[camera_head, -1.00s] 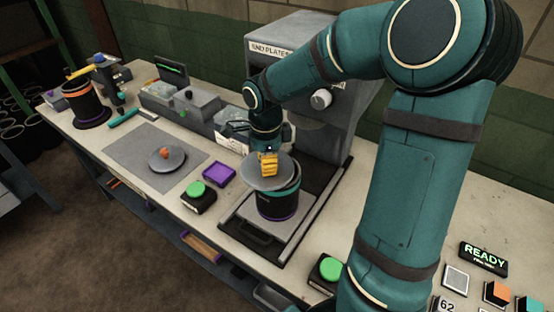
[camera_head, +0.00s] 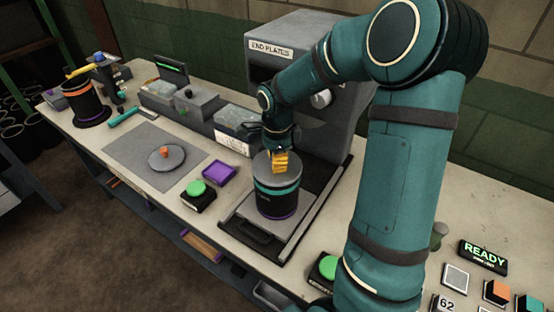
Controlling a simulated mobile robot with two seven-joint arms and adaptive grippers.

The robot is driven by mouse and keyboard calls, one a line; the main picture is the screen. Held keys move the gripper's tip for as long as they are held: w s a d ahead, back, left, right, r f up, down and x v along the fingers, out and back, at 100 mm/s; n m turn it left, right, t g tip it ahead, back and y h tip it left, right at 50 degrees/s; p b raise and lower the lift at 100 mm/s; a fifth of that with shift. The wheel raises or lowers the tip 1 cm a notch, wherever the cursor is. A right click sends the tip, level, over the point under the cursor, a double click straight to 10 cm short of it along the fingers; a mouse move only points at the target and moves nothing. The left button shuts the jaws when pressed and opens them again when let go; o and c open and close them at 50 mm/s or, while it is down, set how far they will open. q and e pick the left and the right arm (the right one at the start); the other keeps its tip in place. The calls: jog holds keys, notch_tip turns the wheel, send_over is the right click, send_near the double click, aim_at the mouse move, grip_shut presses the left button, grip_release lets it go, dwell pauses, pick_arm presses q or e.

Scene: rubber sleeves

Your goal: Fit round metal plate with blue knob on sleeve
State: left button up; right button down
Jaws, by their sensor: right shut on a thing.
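My right gripper (camera_head: 280,161), with yellow fingers, is shut on the top of a round grey metal plate (camera_head: 265,168). Its fingers hide the knob, so I cannot see the knob's colour. The plate lies roughly level on the upper end of a black sleeve (camera_head: 276,203) with teal and purple bands. It looks centred there, but I cannot tell whether it is fully seated. The sleeve stands upright on the grey bed of the END PLATES machine (camera_head: 262,48). My left gripper is not in view.
Another round plate with an orange knob (camera_head: 166,157) lies on the grey mat (camera_head: 125,148). A purple tray (camera_head: 219,173) and a green button (camera_head: 196,188) are left of the sleeve. Another banded sleeve (camera_head: 87,107) stands far left. A READY sign (camera_head: 484,257) is at right.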

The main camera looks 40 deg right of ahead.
jog(key=shift+f, duration=0.2)
jog(key=c, duration=0.8)
grip_release()
jog(key=shift+r, duration=0.1)
